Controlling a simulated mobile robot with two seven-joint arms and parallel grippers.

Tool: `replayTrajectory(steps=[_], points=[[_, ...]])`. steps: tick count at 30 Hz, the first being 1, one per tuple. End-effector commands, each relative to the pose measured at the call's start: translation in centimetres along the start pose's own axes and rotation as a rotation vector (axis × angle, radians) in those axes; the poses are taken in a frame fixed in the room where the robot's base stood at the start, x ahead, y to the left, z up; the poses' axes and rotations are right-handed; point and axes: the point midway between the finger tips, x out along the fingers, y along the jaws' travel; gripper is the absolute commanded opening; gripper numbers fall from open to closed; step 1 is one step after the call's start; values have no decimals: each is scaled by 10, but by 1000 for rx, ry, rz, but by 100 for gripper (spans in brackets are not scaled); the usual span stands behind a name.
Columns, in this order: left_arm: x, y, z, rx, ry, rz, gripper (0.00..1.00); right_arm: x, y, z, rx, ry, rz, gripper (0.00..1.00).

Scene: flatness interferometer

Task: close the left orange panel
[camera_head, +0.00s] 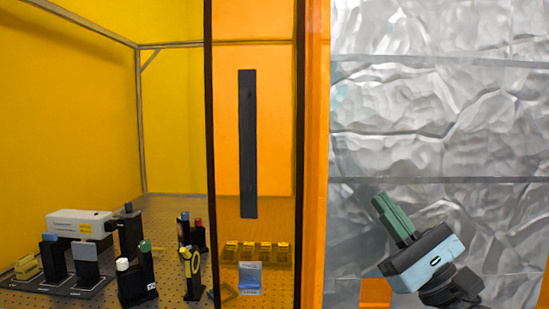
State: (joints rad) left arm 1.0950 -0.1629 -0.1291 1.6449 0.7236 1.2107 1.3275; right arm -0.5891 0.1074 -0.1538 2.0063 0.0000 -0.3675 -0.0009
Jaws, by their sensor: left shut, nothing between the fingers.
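The orange panel (270,130) is see-through, with dark vertical edges, and stands upright in the middle of the camera_head view. A long dark vertical handle (247,145) is on it. To its left the enclosure stands open, and I see straight inside. My left gripper (386,204) has green fingers pressed together, with nothing between them. It is at the lower right, in front of the silver wall, to the right of the panel and its handle and apart from both in the picture. My right gripper is out of view.
Inside are a perforated optical table (190,295), a white laser box (80,224) and several dark mounts. A small labelled block (250,278) shows through the panel. An orange post (316,150) stands between panel and crumpled silver wall (430,120). A grey frame (140,120) lines the yellow enclosure.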

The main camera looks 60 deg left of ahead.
Motion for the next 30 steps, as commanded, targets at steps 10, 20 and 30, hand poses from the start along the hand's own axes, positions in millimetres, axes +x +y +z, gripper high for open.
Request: replayTrajectory(steps=[10, 20, 30], points=[[67, 22, 54, -660, 208, 567, 0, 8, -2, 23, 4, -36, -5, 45], [81, 31, 77, -911, 273, 798, 0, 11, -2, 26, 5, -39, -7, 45], [82, 29, 76, -917, 274, 802, 0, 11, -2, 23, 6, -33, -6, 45]])
